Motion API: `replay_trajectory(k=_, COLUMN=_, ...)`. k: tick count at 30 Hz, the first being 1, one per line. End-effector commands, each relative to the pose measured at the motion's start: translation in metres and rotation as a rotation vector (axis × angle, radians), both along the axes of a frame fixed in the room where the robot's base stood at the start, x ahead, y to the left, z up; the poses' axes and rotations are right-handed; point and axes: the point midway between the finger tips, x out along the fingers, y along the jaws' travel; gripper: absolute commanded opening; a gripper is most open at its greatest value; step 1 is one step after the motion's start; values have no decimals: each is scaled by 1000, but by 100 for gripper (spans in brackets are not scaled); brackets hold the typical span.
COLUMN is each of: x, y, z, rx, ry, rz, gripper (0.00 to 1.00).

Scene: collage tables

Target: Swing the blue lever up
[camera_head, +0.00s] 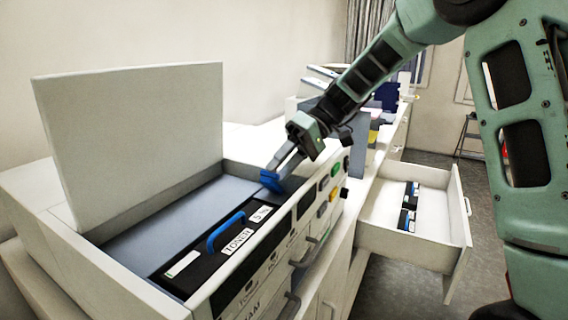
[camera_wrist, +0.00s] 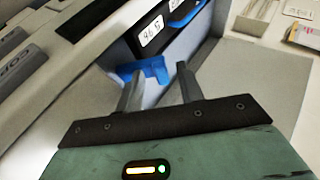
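The blue lever (camera_head: 270,181) is a small blue piece at the right end of the open printer's (camera_head: 145,232) inner bay. In the wrist view the lever (camera_wrist: 148,70) lies just beyond my fingertips. My gripper (camera_head: 284,164) reaches down to the lever from the upper right. In the wrist view my gripper (camera_wrist: 158,80) has its two fingers apart. The left finger overlaps the lever's left part in the picture; a gap shows between the lever and the right finger. I cannot tell whether they touch. The lever's lower end is partly hidden.
A black toner cartridge (camera_head: 205,262) with a blue handle (camera_head: 226,232) sits in the bay beside the lever. The printer's raised lid (camera_head: 135,140) stands at the back left. An open drawer (camera_head: 385,215) holding small dark items juts out at right.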

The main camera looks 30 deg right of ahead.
Motion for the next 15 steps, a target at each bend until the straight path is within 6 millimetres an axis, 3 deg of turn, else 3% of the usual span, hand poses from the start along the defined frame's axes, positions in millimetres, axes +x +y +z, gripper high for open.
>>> replay_trajectory(k=7, x=3, y=-16, z=11, rx=0, ry=-5, rz=-2, gripper=37)
replay_trajectory(k=15, x=8, y=-64, z=49, rx=-1, ry=-6, rz=-3, gripper=37)
